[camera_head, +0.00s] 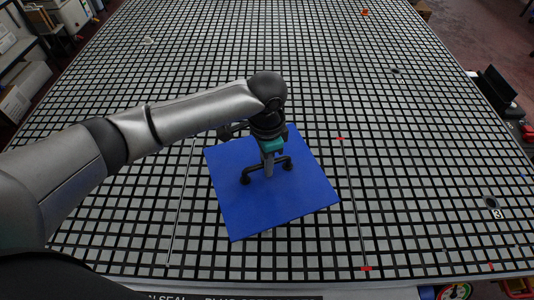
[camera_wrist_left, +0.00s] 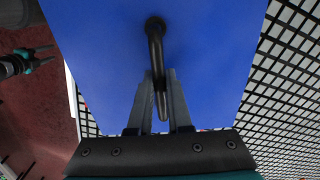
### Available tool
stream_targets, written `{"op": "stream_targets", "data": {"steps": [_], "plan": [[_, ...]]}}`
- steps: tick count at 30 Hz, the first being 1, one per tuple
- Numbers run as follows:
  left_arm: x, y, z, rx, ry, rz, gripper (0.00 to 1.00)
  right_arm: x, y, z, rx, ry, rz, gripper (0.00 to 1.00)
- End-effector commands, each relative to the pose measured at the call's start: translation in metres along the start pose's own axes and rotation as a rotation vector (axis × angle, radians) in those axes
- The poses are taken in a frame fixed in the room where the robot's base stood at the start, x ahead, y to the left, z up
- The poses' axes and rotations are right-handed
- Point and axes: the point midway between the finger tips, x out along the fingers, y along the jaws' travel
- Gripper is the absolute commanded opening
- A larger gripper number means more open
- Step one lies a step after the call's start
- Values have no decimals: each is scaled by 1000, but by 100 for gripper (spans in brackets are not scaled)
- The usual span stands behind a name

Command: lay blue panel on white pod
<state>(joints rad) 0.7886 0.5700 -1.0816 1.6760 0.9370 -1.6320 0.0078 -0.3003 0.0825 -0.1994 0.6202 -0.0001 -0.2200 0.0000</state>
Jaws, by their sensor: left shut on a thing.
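The blue panel (camera_head: 235,207) is a flat square over the front middle of the grid table, turned a little. It also fills the middle of the left wrist view (camera_wrist_left: 100,50). My left gripper (camera_head: 268,170) points down at the panel's middle, its fingers (camera_wrist_left: 160,100) shut on a dark handle (camera_wrist_left: 155,45) on the panel. I cannot tell whether the panel touches the table. A small whitish thing (camera_head: 148,41) at the far left may be the white pod; it is too small to be sure. My right gripper (camera_wrist_left: 43,55) shows small in the left wrist view, fingers apart, and looks empty.
The grid table (camera_head: 420,150) is mostly bare around the panel. Small dark things lie at the right (camera_head: 491,203) and far right (camera_head: 396,71). Red marks (camera_head: 366,268) sit near the front edge. A dark device (camera_head: 497,85) stands beyond the right edge.

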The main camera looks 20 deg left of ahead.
Motion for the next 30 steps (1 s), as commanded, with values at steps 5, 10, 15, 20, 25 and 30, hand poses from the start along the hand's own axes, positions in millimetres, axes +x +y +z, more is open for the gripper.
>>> {"op": "stream_targets", "data": {"steps": [5,10,15,20,25,30], "plan": [[-2,3,-1,179,0,3,0,-37,1,-3,0,0,0,50],[5,6,0,307,2,0,0,-53,1,-5,1,0,0,50],[9,7,1,368,3,-1,0,-59,1,-5,1,0,0,50],[11,7,1,379,4,-2,0,-59,1,-5,1,0,0,50],[11,7,1,378,3,-2,0,-58,0,-6,1,0,-1,50],[9,7,1,377,2,-1,0,-64,-2,-6,1,1,-4,50]]}}
